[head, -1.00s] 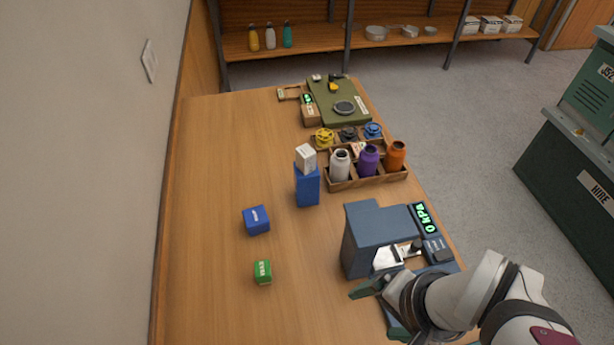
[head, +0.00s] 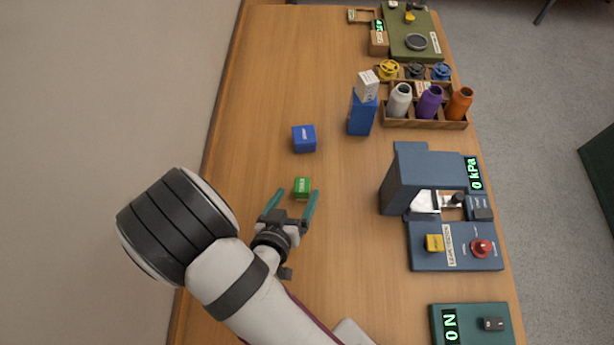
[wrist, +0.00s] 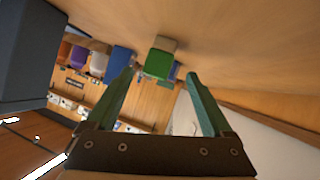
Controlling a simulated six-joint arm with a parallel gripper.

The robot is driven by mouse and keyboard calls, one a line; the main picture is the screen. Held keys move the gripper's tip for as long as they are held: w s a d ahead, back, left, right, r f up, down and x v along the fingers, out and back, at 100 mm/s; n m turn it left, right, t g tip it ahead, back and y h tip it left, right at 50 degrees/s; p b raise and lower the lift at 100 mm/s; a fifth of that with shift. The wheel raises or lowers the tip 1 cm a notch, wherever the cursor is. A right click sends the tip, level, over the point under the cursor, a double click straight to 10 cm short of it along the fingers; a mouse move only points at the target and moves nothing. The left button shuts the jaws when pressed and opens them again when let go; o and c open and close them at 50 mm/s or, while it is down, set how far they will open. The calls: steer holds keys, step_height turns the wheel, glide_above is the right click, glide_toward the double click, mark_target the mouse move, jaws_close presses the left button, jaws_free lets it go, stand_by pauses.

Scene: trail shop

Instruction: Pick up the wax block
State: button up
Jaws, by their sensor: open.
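A small green block (head: 302,188) with a pale label too small to read stands on the wooden table; I cannot confirm from the label that it is the wax block. My gripper (head: 298,194) is open, with its two green fingers pointing at the green block from the near side. In the wrist view, the green block (wrist: 158,64) shows between and beyond the fingertips, and nothing is held. Whether the fingers flank it or stop short is hard to tell.
A blue block (head: 304,139) lies just beyond. Farther right, a white box (head: 367,86) sits on a tall blue box (head: 361,114). A wooden crate (head: 425,124) holds bottles. A blue-grey test stand (head: 425,175) and a green scale (head: 470,325) line the right edge. The table's left side is clear.

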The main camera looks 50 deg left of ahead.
mark_target(305, 178)
steer(key=x, duration=0.7)
steer(key=shift+w+r, duration=0.25)
steer(key=shift+r, duration=0.05)
jaws_close()
